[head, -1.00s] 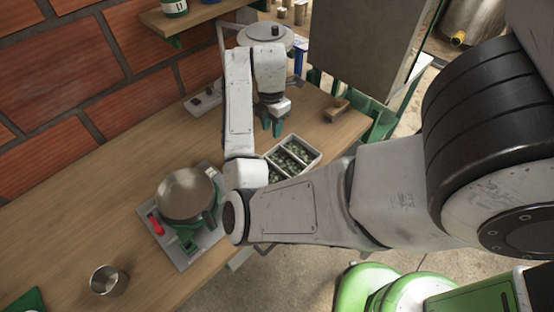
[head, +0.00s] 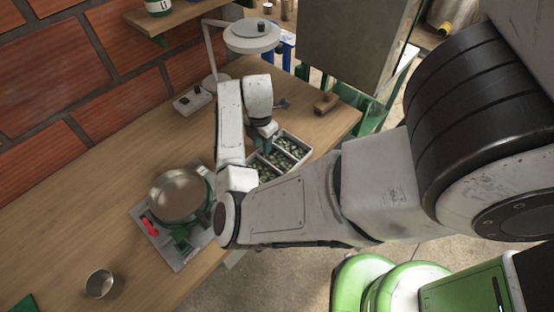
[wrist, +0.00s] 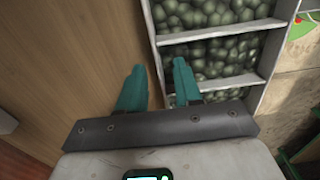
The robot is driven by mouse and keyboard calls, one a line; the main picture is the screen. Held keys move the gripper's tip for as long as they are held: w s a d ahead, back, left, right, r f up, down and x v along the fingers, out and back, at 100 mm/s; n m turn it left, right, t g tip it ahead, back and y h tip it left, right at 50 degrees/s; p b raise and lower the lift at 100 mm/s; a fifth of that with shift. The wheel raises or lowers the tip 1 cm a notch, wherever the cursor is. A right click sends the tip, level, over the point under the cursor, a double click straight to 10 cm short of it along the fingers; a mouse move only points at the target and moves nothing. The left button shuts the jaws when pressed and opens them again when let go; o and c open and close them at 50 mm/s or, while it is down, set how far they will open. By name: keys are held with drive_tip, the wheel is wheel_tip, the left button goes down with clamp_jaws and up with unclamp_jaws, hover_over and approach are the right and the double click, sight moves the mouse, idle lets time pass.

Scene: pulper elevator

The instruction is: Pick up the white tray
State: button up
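The white tray (head: 304,147) lies on the wooden table near its front edge. It has divided compartments full of small green-grey beans or fruits. In the wrist view its white wall (wrist: 156,38) runs up beside my fingers, and its dividers (wrist: 222,28) cross to the right. My gripper (head: 264,138) is at the tray's left side in the head view, partly hidden by my own wrist. In the wrist view my gripper (wrist: 158,78) has two teal fingers spread apart with nothing between them.
A scale with a metal pan (head: 178,195) stands left of the tray, with a metal cup (head: 99,284) further left. A round-topped lamp (head: 252,36) stands at the back.

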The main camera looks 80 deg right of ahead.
sight(276, 155)
drive_tip(key=shift+c, duration=0.2)
clamp_jaws()
drive_tip(key=shift+r, duration=0.2)
drive_tip(key=shift+r, duration=0.2)
wheel_tip(276, 155, up, 2)
drive_tip(key=shift+d+r+b, duration=0.1)
drive_tip(key=shift+b, duration=0.2)
drive_tip(key=s+a+r+p, duration=0.3)
drive_tip(key=s+r+p, duration=0.2)
drive_tip(key=s+r, duration=0.5)
drive_tip(key=s, duration=0.3)
drive_tip(key=shift+s+p, duration=0.3)
drive_tip(key=shift+s, duration=0.05)
